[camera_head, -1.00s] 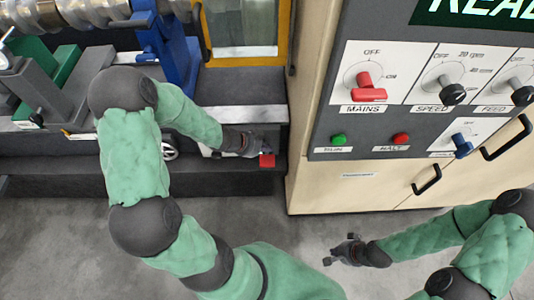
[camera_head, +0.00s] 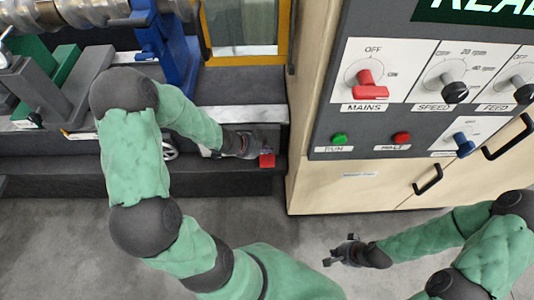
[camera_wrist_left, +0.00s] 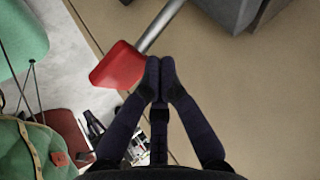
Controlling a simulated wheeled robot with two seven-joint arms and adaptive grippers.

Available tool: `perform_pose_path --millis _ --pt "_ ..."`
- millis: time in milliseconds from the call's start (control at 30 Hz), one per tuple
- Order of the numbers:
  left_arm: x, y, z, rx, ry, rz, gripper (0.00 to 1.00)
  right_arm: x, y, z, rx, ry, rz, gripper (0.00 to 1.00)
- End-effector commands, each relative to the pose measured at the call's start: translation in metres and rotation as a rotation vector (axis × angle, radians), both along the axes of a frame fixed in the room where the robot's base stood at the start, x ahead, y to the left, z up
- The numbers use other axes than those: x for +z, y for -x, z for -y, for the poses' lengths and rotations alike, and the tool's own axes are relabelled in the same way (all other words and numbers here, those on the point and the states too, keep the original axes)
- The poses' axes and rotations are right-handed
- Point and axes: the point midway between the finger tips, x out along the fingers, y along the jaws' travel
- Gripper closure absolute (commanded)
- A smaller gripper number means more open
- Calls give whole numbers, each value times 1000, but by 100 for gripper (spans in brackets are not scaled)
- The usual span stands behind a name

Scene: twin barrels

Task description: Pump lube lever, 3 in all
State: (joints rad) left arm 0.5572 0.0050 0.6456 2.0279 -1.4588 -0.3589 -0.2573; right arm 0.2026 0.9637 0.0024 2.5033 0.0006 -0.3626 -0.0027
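The lube lever has a red handle (camera_head: 267,160) low on the front of the machine, just left of the beige cabinet. In the left wrist view its red handle (camera_wrist_left: 118,66) sits on a grey metal rod that runs up to a dark housing. My left gripper (camera_head: 254,146) is at the lever. In the left wrist view its fingertips (camera_wrist_left: 160,68) are together beside the red handle, at the rod. I see nothing between them, and cannot tell whether they touch the lever. My right gripper (camera_head: 341,250) is open and empty above the floor, away from the lever.
The control panel (camera_head: 400,120) with red, black and blue knobs and green and red buttons stands right of the lever. The beige cabinet (camera_head: 310,180) below it has black handles. A dark ledge (camera_head: 60,180) runs along the machine's base. The grey floor (camera_head: 310,228) is open.

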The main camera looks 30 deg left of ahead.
Motion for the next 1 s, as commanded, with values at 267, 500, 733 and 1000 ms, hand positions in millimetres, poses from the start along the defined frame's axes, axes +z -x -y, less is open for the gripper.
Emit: perform_pose_path --millis 267,500,733,1000 --pt "-3 1 0 0 0 0 100 -3 0 0 0 0 0 100" --pt "-6 1 1 0 0 0 100 -5 0 0 0 0 0 100" --pt "-8 1 1 0 1 -1 100 -7 0 0 0 0 0 100" --pt "-11 2 1 0 1 -1 100 -10 0 0 0 0 0 100"
